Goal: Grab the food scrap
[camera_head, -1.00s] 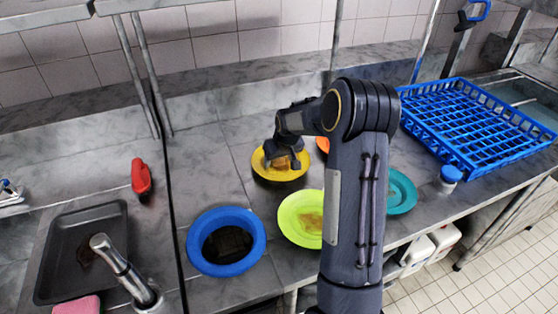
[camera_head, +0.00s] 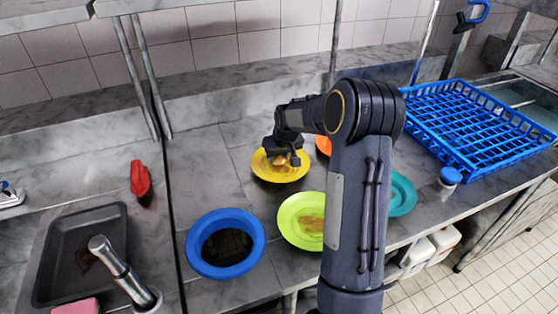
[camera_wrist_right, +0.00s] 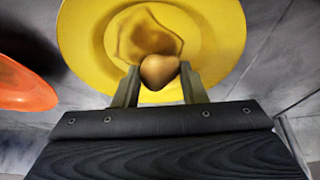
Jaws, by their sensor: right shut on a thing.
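The food scrap (camera_wrist_right: 159,71) is a small, rounded brown lump between the fingertips of my right gripper in the right wrist view. My right gripper (camera_head: 287,160) is shut on it, over the yellow plate (camera_head: 262,168). The yellow plate also fills the top of the right wrist view (camera_wrist_right: 85,40), with a brown stain (camera_wrist_right: 145,35) around its middle. In the head view the fingers hide most of the scrap. I cannot tell whether the scrap touches the plate. My left gripper is not in view.
A blue-rimmed round opening (camera_head: 195,262), a lime plate (camera_head: 288,228), a teal plate (camera_head: 403,197) and an orange plate (camera_head: 322,144) surround the yellow plate. A blue rack (camera_head: 480,165) stands right. A dark tray (camera_head: 50,290), red bottle (camera_head: 140,180) and tap (camera_head: 122,270) are left.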

